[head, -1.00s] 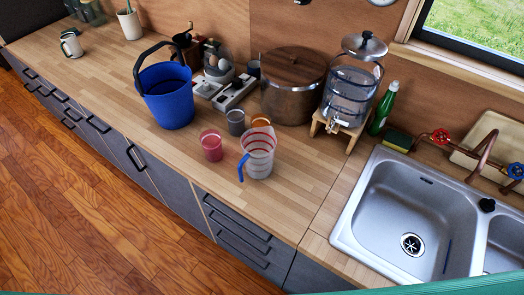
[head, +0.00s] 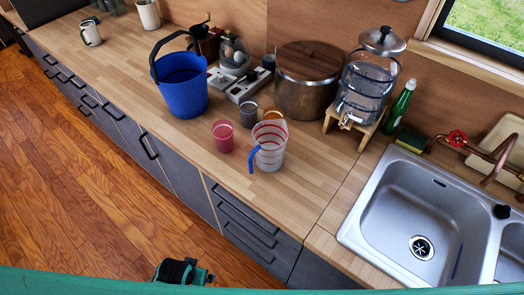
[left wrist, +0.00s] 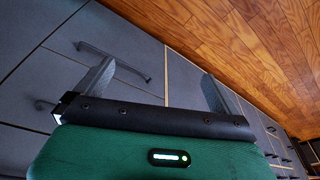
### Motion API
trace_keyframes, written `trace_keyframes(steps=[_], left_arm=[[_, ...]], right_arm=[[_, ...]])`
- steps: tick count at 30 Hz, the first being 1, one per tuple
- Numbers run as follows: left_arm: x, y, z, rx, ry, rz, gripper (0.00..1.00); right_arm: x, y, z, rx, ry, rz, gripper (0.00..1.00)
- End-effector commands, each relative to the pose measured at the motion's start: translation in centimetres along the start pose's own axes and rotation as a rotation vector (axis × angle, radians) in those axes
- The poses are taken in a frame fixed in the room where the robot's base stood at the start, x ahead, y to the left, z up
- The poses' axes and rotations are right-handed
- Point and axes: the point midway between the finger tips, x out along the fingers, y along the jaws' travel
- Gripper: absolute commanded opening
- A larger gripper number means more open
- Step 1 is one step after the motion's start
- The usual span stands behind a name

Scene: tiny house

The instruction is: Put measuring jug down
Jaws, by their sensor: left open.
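The measuring jug (head: 270,154) is clear with red bands and a blue handle. It stands upright on the wooden counter (head: 310,190), with its handle toward the front left. No gripper touches it. My left gripper (left wrist: 155,85) is open and empty in the left wrist view, its two fingers spread in front of the grey drawer fronts. The jug is not in the left wrist view. My right gripper is not in view.
A pink cup (head: 223,138), a grey cup (head: 248,115) and an amber cup (head: 272,113) stand near the jug. A blue bucket (head: 181,92) is at left, a large pot (head: 305,85) and glass dispenser (head: 362,88) behind. The sink (head: 410,205) is at right. The front counter is clear.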

Motion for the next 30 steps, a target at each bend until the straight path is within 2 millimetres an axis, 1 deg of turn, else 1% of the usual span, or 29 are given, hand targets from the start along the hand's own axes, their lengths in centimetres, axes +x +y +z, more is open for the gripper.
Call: trace_keyframes(steps=[1,2,3,5,6,9,14,16,17,18,26,30], left_arm=[[-2.4,-0.1,-1.0,-0.001,0.016,-0.001,1.0],[-3.7,-0.1,-1.5,-0.002,0.021,-0.002,1.0],[-5.5,-0.2,-2.0,-0.003,0.027,-0.003,1.0],[-7.9,-0.3,-2.5,-0.005,0.034,-0.005,1.0],[-9.4,-0.4,-2.8,-0.006,0.04,-0.006,1.0],[-12.8,-0.5,-3.2,-0.008,0.05,-0.008,1.0],[-17.6,-0.6,-3.9,-0.006,0.078,-0.01,1.0],[-19.9,-0.4,-5.0,0.005,0.12,-0.006,1.0],[-21.0,-0.1,-6.2,0.018,0.159,0.001,1.0],[-21.7,0.2,-7.7,0.034,0.208,0.01,1.0],[-24.2,3.0,-16.2,0.128,0.477,0.085,1.0],[-26.4,5.1,-21.1,0.197,0.643,0.146,1.0]], right_arm=[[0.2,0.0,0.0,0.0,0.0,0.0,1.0],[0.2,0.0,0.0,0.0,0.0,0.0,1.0],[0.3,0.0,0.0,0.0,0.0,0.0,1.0],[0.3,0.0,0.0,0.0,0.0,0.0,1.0],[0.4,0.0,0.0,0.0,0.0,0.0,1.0],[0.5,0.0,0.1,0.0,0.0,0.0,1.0],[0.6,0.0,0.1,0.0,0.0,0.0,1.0],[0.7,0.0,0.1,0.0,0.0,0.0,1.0],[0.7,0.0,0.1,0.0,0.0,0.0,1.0],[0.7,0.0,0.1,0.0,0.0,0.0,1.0],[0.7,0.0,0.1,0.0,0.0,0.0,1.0],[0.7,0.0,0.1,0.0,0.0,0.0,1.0]])
